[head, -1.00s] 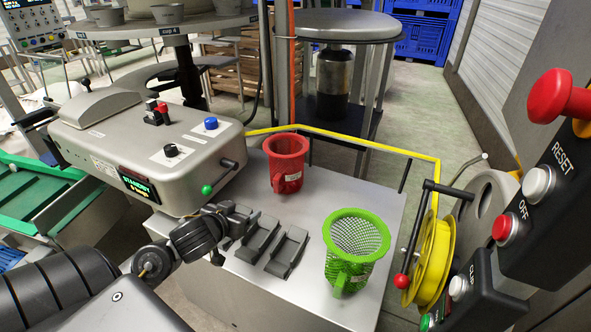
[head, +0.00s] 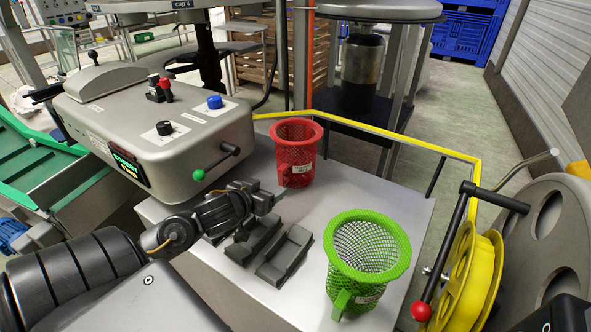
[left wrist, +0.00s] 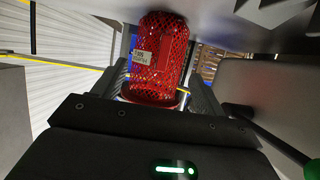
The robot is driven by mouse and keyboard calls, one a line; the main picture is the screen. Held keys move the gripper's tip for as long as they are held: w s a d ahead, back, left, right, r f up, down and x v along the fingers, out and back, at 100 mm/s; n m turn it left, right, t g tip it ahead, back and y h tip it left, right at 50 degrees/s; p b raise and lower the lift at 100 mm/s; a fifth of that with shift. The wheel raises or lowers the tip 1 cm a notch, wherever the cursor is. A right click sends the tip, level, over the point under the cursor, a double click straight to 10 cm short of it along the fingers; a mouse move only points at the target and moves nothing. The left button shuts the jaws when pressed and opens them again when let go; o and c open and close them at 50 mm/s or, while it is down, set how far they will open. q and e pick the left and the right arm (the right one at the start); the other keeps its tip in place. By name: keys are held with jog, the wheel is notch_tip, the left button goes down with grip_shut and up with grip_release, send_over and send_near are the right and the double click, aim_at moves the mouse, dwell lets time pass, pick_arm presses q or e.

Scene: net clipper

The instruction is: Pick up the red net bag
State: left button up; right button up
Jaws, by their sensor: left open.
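The red net bag (head: 297,150) stands upright, mouth up, on the grey metal table (head: 405,205), with a pale label on its side. My left gripper (head: 272,200) is open, just in front of and left of the bag's lower part. In the left wrist view the red net bag (left wrist: 160,50) fills the centre, ahead of and between the open fingers (left wrist: 160,85). I cannot tell whether either finger touches it.
A green net bag (head: 367,255) stands at the front right of the table. The clipper machine (head: 150,120) with a green-knobbed lever (head: 215,165) stands left. A yellow reel (head: 470,280) stands right.

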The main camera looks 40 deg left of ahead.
aim_at(280, 182)
pick_arm(q)
jog(key=shift+f, duration=0.25)
jog(key=b+x, duration=0.1)
jog(key=x, duration=0.4)
jog(key=shift+w+a+f, duration=0.1)
jog(key=shift+w+f, duration=0.05)
jog(key=shift+f, duration=0.05)
jog(key=shift+s+a+f+b+x, duration=0.1)
jog(key=shift+b+x, duration=0.1)
jog(key=shift+x, duration=0.6)
jog(key=shift+s+a+f+b+x, duration=0.1)
jog(key=shift+b+x, duration=0.1)
jog(key=shift+x, duration=0.55)
jog(key=shift+a+f+b+x, duration=0.1)
jog(key=shift+a+b+x, duration=0.1)
jog(key=shift+x, duration=0.6)
jog(key=shift+w+f, duration=0.1)
jog(key=shift+w, duration=0.2)
pick_arm(e)
jog(key=w+a+r, duration=0.2)
jog(key=w+r, duration=0.2)
jog(key=r, duration=0.1)
jog(key=shift+w+r, duration=0.25)
jog(key=shift+r, duration=0.15)
pick_arm(q)
jog(key=shift+c, duration=0.2)
grip_shut()
